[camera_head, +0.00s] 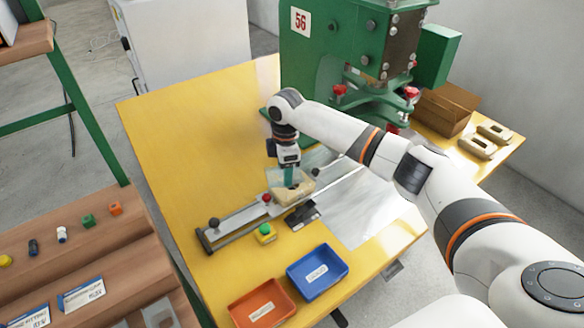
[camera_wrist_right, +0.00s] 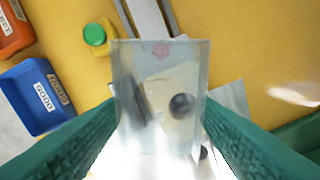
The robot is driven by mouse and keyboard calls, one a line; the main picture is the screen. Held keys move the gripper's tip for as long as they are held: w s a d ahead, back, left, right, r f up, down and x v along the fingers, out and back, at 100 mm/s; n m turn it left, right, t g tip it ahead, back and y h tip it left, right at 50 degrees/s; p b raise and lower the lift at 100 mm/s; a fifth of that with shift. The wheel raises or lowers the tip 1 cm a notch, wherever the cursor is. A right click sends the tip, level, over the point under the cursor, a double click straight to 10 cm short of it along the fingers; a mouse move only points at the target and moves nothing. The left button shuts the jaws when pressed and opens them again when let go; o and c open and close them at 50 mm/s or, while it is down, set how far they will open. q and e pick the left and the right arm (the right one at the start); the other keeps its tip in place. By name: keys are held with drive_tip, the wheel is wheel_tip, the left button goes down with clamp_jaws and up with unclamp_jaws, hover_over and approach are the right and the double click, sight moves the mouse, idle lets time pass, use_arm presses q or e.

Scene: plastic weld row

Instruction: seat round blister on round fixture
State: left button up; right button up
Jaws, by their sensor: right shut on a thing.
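My right gripper (camera_head: 289,178) points down over the slide rail, with its green fingers shut on a clear blister. The blister (camera_wrist_right: 160,65) shows in the right wrist view as a see-through box shape between the green fingertips (camera_wrist_right: 160,122). The beige fixture (camera_head: 303,193) with a dark round hole sits on the rail, under and close to the gripper. In the wrist view the fixture (camera_wrist_right: 160,95) shows through the blister. I cannot tell whether the blister touches it. My left gripper is not in view.
The green press (camera_head: 315,75) stands behind. The rail (camera_head: 238,222) has black knobs. A yellow button box (camera_head: 265,235), a blue bin (camera_head: 317,268) and an orange bin (camera_head: 262,305) are in front. A cardboard box (camera_head: 445,108) and two beige blocks (camera_head: 477,146) lie right. The table's left is clear.

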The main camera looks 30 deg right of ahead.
drive_tip(key=w+d+f+n, duration=0.2)
drive_tip(key=d+n, duration=0.1)
drive_tip(key=shift+w+f, duration=0.25)
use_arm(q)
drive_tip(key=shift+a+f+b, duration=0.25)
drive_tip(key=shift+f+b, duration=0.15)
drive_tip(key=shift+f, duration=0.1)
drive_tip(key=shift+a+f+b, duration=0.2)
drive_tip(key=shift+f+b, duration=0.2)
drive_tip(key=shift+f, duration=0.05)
use_arm(e)
drive_tip(key=shift+w+d+f+n, duration=0.1)
drive_tip(key=shift+d+f+n, duration=0.05)
drive_tip(key=shift+f+n, duration=0.3)
drive_tip(key=shift+w+d+f+n, duration=0.15)
drive_tip(key=shift+f+n, duration=0.1)
drive_tip(key=shift+f, duration=0.3)
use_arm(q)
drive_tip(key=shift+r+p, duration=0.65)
use_arm(e)
drive_tip(key=shift+s+d, duration=0.1)
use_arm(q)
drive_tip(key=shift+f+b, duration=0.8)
use_arm(e)
drive_tip(key=shift+f, duration=1.4)
drive_tip(key=o, duration=0.9)
